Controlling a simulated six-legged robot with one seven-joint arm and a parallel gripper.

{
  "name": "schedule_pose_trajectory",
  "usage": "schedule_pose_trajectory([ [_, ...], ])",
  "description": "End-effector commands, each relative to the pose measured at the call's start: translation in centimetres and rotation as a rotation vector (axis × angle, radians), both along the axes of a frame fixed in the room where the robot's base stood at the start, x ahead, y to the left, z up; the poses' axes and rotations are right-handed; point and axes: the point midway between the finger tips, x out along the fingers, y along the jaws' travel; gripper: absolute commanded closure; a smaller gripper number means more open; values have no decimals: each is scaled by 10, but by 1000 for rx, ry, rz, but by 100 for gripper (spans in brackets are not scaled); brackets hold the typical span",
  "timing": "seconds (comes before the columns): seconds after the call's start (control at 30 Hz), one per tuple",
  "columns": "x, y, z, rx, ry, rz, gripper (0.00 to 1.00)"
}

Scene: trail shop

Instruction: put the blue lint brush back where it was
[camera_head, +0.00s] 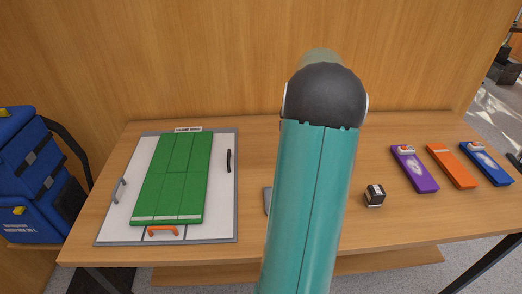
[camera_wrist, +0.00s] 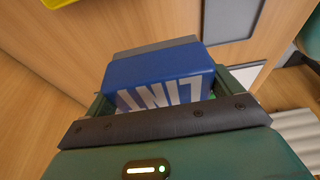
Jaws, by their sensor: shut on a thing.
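The blue lint brush (camera_wrist: 160,78) shows in the wrist view as a blue block with white letters reading LINT and a grey part along its far side. My gripper (camera_wrist: 172,92) is shut on it, with a finger at either side. Some green shows beside the lettering, partly hidden by the dark gripper edge. In the head view my teal arm covers the middle of the table, and neither my gripper nor the brush can be seen there. No place for the brush can be made out for certain.
On the wooden table (camera_head: 330,255) lies a white board (camera_head: 222,215) with a green folded panel (camera_head: 175,180). A small black box (camera_head: 375,195) and purple (camera_head: 414,169), orange (camera_head: 452,166) and blue (camera_head: 486,164) packs are at right. A blue bag (camera_head: 30,180) stands left.

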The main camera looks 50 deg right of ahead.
Motion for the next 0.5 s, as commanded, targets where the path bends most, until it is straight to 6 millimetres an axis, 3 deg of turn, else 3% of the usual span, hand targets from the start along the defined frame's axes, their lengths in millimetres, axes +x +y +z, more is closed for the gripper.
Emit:
schedule_pose_trajectory([
  [0.23,61,-2,-27,2,1,7,31],
  [0.5,97,-4,-69,1,1,6,31],
])
